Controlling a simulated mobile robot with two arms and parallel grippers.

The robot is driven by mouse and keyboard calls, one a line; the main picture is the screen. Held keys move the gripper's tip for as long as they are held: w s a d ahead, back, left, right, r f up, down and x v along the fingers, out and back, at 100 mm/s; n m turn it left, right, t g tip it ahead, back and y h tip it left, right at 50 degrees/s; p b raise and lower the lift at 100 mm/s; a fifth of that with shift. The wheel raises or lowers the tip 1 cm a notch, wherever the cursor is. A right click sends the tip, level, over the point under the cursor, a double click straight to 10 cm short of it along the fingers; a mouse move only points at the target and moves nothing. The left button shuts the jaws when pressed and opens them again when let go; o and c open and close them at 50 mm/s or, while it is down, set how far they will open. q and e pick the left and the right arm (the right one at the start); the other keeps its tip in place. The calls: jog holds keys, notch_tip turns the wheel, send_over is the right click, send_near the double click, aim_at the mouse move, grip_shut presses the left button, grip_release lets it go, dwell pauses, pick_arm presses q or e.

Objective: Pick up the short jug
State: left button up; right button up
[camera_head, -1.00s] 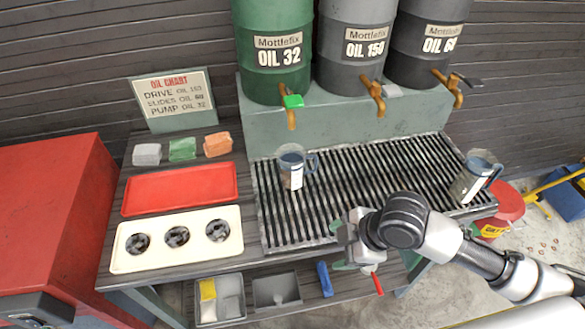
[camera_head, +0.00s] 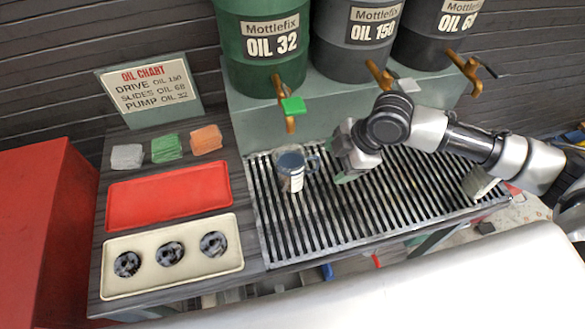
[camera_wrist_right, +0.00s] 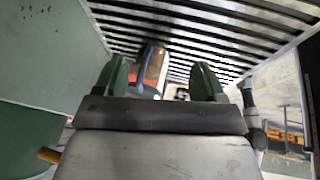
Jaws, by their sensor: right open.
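A jug with a dark blue rim and handle and a white label (camera_head: 291,172) stands upright on the slatted grate, below the green barrel's tap. It looks like the shorter of two jugs. My right gripper (camera_head: 339,160) is just to its right, open and apart from it. In the right wrist view the jug (camera_wrist_right: 152,70) shows ahead, slightly left of the middle between the open green fingers (camera_wrist_right: 162,75). The other jug (camera_head: 480,185) stands at the grate's right end, mostly hidden behind my right arm. My left gripper is out of view.
Barrels labelled OIL 32 (camera_head: 262,45), OIL 150 (camera_head: 352,40) and OIL 68 (camera_head: 435,35) have taps overhanging the grate (camera_head: 300,238). A red tray (camera_head: 168,195), a cream tray with three round parts (camera_head: 140,285) and folded cloths (camera_head: 166,147) lie to the left.

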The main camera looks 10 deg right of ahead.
aim_at(315, 157)
jog(key=a, duration=0.1)
jog(key=w+a, duration=0.1)
jog(key=a, duration=0.1)
jog(key=shift+w, duration=0.2)
jog(key=shift+w+a+f+p, duration=0.25)
jog(key=shift+w+a+f, duration=0.1)
jog(key=shift+a+f, duration=0.2)
jog(key=shift+w+a+f+p, duration=0.3)
jog(key=shift+a+f, duration=0.1)
jog(key=shift+a, duration=0.2)
jog(key=shift+a+f, duration=0.15)
jog(key=shift+f, duration=0.15)
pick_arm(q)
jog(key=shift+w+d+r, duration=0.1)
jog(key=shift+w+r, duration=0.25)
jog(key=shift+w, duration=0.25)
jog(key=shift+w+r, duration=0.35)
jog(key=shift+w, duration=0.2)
pick_arm(e)
jog(key=shift+f, duration=0.15)
grip_shut()
